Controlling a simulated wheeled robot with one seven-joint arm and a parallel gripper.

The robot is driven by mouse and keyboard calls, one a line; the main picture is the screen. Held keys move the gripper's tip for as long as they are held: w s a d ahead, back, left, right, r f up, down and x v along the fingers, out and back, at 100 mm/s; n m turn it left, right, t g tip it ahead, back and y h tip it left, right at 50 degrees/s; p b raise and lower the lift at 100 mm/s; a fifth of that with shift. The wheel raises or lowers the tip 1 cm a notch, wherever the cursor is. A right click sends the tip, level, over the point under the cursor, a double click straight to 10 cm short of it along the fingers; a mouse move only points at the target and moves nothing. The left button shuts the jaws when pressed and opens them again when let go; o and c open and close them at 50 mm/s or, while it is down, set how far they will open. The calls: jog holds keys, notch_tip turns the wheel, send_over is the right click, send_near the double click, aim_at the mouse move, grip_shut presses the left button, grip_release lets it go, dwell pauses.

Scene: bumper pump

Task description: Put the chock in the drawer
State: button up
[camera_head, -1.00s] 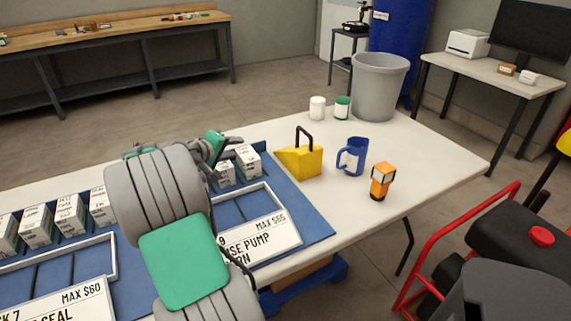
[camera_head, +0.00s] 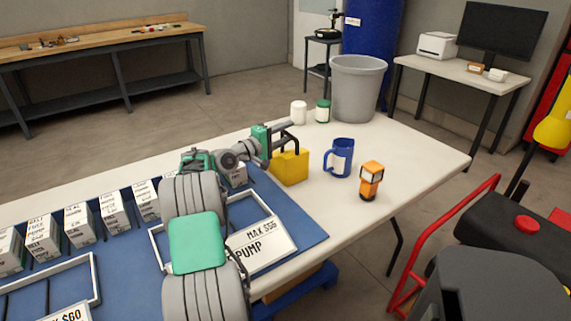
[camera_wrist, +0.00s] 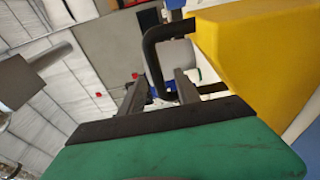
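The chock is a yellow wedge block (camera_head: 290,168) with a black loop handle, standing on the white table just past the blue mat. My gripper (camera_head: 283,140) is at its handle, reaching in from the left. In the wrist view, the two dark fingers (camera_wrist: 161,90) are apart, with part of the black handle (camera_wrist: 152,55) showing between them. The yellow body (camera_wrist: 265,50) fills the upper right there. I cannot tell whether either finger touches the handle. No drawer can be clearly made out.
A blue mug (camera_head: 340,158) and an orange lamp-like object (camera_head: 370,180) stand right of the chock. White and green-lidded jars (camera_head: 298,112) and a grey bin (camera_head: 357,90) are behind. Boxed parts (camera_head: 80,225) line the blue mat (camera_head: 300,240). A red-framed machine (camera_head: 430,240) stands at right.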

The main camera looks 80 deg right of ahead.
jog(key=shift+c, duration=0.5)
grip_shut()
dwell(0.7)
jog(key=shift+r, duration=0.2)
